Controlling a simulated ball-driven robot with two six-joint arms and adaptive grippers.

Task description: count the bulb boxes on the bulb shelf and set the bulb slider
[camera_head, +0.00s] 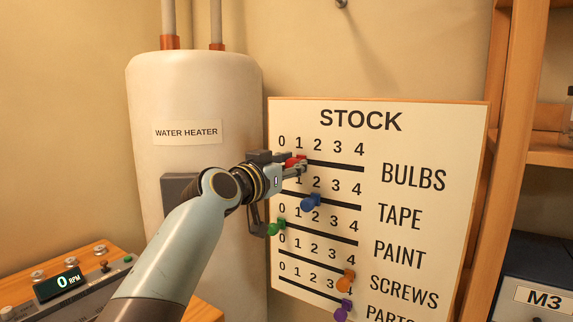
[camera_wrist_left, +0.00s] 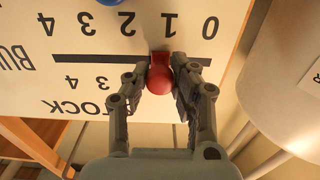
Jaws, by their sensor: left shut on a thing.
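The white STOCK board (camera_head: 405,125) has a BULBS row at the top, numbered 0 to 4. My left gripper (camera_head: 298,165) is shut on the red bulb slider (camera_head: 291,161), which sits on the slot near the 1. In the left wrist view the round red knob (camera_wrist_left: 159,79) is between both fingertips of the left gripper (camera_wrist_left: 160,85); the board appears upside down and the fingers hide some BULBS numbers. No bulb boxes or labelled bulb shelf show. My right gripper is not in view.
Below are a blue slider (camera_head: 311,202), green slider (camera_head: 277,228), orange slider (camera_head: 346,280) and purple slider (camera_head: 343,310). A white water heater (camera_head: 190,90) stands close left of the board. Wooden shelving (camera_head: 510,130) stands right; a control panel (camera_head: 62,284) is lower left.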

